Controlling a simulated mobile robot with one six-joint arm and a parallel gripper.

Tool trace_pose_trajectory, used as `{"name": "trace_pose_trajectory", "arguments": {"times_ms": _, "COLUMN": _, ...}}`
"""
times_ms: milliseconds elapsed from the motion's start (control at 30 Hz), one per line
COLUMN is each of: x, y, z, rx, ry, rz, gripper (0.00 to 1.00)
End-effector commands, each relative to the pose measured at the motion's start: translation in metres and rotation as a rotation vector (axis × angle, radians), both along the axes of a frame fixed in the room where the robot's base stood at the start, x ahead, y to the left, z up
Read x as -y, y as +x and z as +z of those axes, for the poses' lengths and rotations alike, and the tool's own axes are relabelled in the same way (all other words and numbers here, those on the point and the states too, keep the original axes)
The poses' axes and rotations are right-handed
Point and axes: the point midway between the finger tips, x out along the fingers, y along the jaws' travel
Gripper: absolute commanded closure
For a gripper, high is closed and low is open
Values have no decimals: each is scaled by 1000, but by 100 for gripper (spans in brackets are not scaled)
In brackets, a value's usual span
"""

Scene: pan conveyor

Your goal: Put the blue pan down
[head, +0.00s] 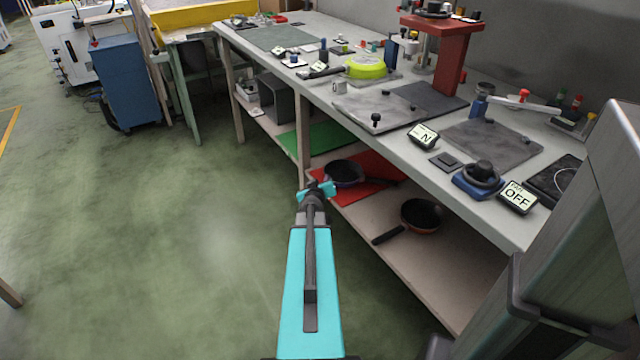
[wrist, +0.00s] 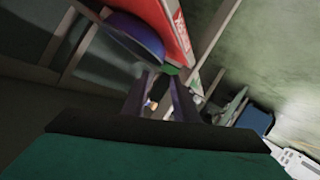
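The blue pan (head: 345,174) has a dark inside and a blue rim. In the head view it is at the lower shelf, over the left part of the red mat (head: 366,162). The wrist view shows its rounded blue side (wrist: 137,36) close beside the red mat (wrist: 182,28). My gripper (head: 318,189) is at the pan's near left side. In the wrist view its fingers (wrist: 160,98) lie on both sides of a dark bar that looks like the pan's handle, and seem shut on it. I cannot tell whether the pan touches the mat.
An orange pan (head: 421,215) sits to the right on the lower shelf (head: 440,270). A green mat (head: 309,138) lies left of the red one. A table leg (head: 304,150) stands just behind my gripper. The workbench top overhangs the shelf. Open floor lies left.

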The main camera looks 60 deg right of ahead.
Motion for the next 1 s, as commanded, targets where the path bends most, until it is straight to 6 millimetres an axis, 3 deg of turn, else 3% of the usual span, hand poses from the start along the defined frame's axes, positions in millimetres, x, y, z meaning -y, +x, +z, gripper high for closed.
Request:
{"name": "trace_pose_trajectory", "arguments": {"times_ms": 467, "x": -1, "y": 1, "z": -1, "rx": 0, "ry": 1, "rz": 0, "gripper": 73}}
{"name": "trace_pose_trajectory", "arguments": {"times_ms": 633, "x": -12, "y": 10, "z": -10, "rx": -7, "ry": 17, "rz": 3, "gripper": 73}}
{"name": "trace_pose_trajectory", "arguments": {"times_ms": 767, "x": -34, "y": 28, "z": -27, "rx": -23, "ry": 48, "rz": 7, "gripper": 73}}
{"name": "trace_pose_trajectory", "arguments": {"times_ms": 1000, "x": -103, "y": 68, "z": -79, "rx": -88, "ry": 153, "rz": 17, "gripper": 73}}
